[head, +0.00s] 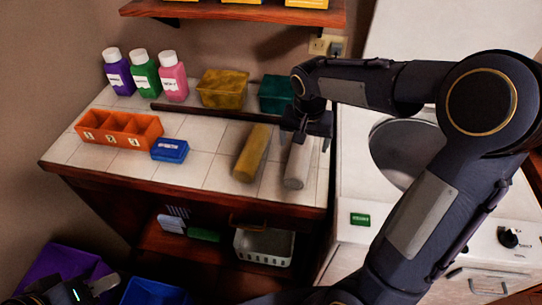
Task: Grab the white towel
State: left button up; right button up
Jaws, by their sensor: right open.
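The white towel (296,168) is a rolled, light grey-white cylinder lying on the tiled counter near its right end. My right gripper (304,138) is open above the far part of the towel, pointing down. It hides the towel's far end, and I cannot tell whether the fingers touch it. A similar yellow towel roll (252,153) lies just left of the white one. My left gripper (95,290) is low at the bottom left corner, away from the towel; its opening is not clear.
On the tiled counter (205,180) are an orange tray (118,143), a blue box (170,150), a yellow bin (222,90), a teal bin (275,94) and several bottles (145,74). A white washer (440,220) stands right. A shelf (230,12) hangs above.

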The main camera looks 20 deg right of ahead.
aim_at(300, 152)
jog(key=shift+w+a+f, duration=0.15)
jog(key=shift+w+f, duration=0.2)
jog(key=shift+w, duration=0.05)
jog(key=shift+f, duration=0.4)
jog(key=f, duration=0.6)
jog(key=shift+w+d+f+p, duration=0.2)
jog(key=shift+w+f+p, duration=0.1)
jog(key=shift+w, duration=0.1)
jog(key=c, duration=1.2)
